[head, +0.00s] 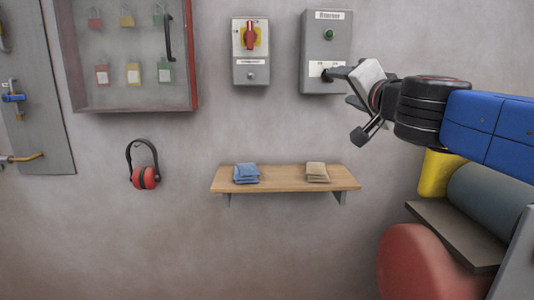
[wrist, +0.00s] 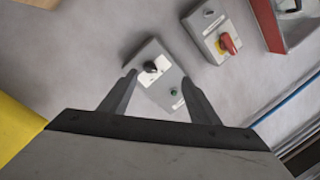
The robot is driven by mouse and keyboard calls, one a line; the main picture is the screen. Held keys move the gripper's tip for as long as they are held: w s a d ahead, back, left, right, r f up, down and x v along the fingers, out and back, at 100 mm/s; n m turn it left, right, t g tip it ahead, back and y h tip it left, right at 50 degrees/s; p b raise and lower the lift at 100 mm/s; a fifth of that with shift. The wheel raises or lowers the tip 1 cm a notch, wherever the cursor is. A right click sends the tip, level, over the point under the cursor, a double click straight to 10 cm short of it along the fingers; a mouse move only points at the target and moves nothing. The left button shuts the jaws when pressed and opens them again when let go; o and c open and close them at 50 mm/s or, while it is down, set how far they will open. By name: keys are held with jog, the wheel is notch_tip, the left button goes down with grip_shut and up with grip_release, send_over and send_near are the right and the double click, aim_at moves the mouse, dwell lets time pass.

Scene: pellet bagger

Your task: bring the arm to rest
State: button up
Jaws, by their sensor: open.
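My gripper (head: 345,103) is at the right of the head view, in front of the lower part of a grey control box (head: 318,52). This box has a green button (head: 328,34) and a black knob, which shows in the wrist view (wrist: 150,67). In the wrist view my gripper (wrist: 158,84) has its two fingers spread apart, with nothing held between them. The box shows between and beyond the fingers; I cannot tell whether a finger touches it. In the head view the gripper hides part of the box's lower right.
A grey switch box with a red handle (head: 250,36) hangs to the left. A padlock cabinet (head: 192,60) and ear defenders (head: 144,177) are farther left. A wooden shelf (head: 285,180) holds blue and beige folded cloths. Machine parts, including a red roller (head: 410,265), stand below my arm.

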jog(key=s+a+f+n+g+y, duration=0.1)
jog(key=s+f+n+g+y, duration=0.25)
jog(key=f, duration=0.75)
jog(key=s+a+f+n+g+h, duration=0.15)
jog(key=s+f+n+g, duration=0.35)
jog(key=f, duration=0.6)
jog(key=s+d+f+g+h, duration=0.2)
jog(key=s+d+f, duration=0.3)
jog(key=s+f, duration=0.3)
jog(key=s+d+f+g+h, duration=0.2)
jog(key=s+d+f, duration=0.4)
jog(key=f, duration=0.7)
jog(key=shift+s+d+g+h, duration=0.25)
jog(key=shift+s+g, duration=0.3)
jog(key=shift+s, duration=0.35)
